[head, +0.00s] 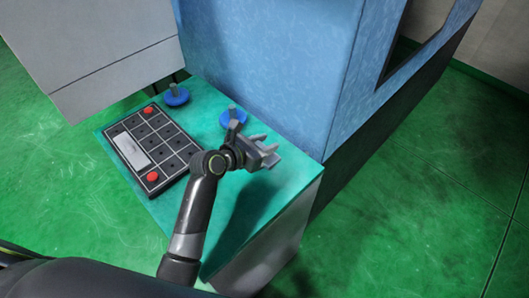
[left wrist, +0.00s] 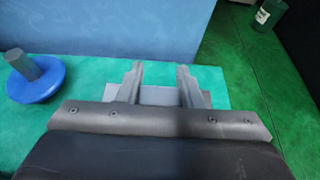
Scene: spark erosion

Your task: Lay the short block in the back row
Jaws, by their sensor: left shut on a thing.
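My left gripper (head: 266,150) is over the right part of the teal bench top, shut on a plain grey block (left wrist: 160,96). In the left wrist view the block shows between the two fingers (left wrist: 160,82), with parts showing on their outer sides; its full length is partly hidden. A dark gridded tray (head: 126,127) lies on the left of the bench, well apart from the gripper. A pale block (head: 131,150) lies in the tray's left part. My right gripper is not in view.
Two red knobs (head: 152,177) sit on the tray. Blue discs with grey posts stand on the bench behind the tray (head: 176,97) and behind my left wrist (head: 233,120). A blue machine wall (head: 270,70) rises behind; a grey housing (head: 90,50) overhangs the back left.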

